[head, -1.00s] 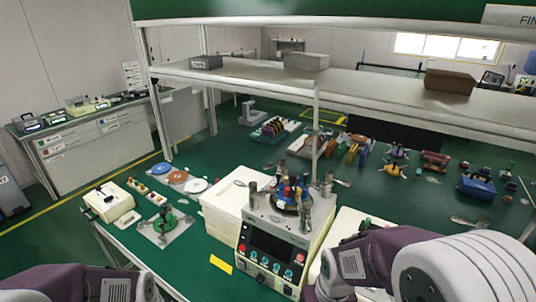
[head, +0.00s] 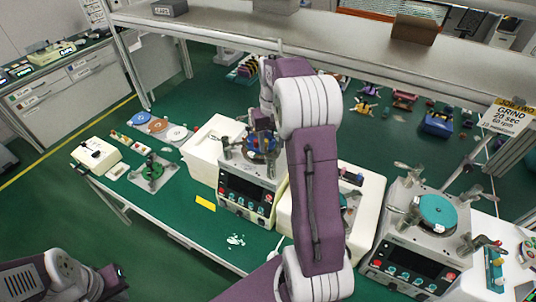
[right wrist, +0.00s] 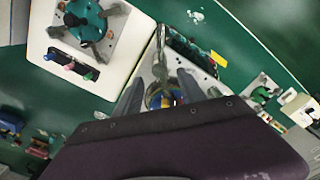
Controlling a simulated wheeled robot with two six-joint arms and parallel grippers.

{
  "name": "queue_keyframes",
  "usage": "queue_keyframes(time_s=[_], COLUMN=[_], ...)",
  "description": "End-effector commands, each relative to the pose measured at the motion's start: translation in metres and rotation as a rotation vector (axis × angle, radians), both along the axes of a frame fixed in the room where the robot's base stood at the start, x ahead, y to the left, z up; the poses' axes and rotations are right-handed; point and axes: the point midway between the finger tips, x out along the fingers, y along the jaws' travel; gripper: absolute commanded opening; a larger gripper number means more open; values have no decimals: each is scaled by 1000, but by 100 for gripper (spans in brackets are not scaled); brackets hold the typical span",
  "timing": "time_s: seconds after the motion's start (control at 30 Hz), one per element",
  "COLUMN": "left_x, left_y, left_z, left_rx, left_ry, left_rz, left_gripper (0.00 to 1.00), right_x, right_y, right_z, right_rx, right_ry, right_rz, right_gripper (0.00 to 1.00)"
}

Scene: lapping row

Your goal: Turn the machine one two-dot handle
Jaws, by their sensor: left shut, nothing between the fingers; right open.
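The nearest lapping machine (head: 245,193) stands on the green bench, left of centre in the head view, with a dark panel and coloured buttons. Its round plate (head: 262,146) carries blue and other coloured parts. Metal handles stand around the plate; one grey handle (right wrist: 160,45) shows in the right wrist view. I cannot make out dots on any handle. My right gripper (right wrist: 160,76) is open and empty, its fingers spread over this machine's top beside the handle. My arm hides part of the machine. My left gripper (head: 118,278) is shut and empty, low at the left, away from the bench.
A second machine with a teal plate (head: 437,211) stands at the right. White boxes (head: 212,150) flank the nearer machine. An overhead shelf (head: 300,42) crosses behind it. Coloured discs (head: 158,125) and a green fixture (head: 153,172) lie at the left.

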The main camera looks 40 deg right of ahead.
Motion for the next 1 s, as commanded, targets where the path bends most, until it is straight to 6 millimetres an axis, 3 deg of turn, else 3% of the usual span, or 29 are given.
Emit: queue_keyframes(time_s=[0.3,0.63,0.67,0.8,0.83,1.0], left_x=[0,0,0,0,0,0], left_y=[0,0,0,0,0,0], left_z=[14,15,15,15,15,15], left_rx=[0,0,0,0,0,0], left_ry=[0,0,0,0,0,0], left_rz=[0,0,0,0,0,0], left_gripper=[0,0,0,0,0,0], right_x=[-1,0,0,0,0,0], right_y=[1,0,0,0,0,0], right_z=[-57,-67,-67,-67,-67,-67], right_rx=[2,0,0,0,0,0], right_ry=[3,-1,-1,-1,-1,-1], right_rz=[0,0,0,0,0,0], right_gripper=[47,47,44,6,0,0])
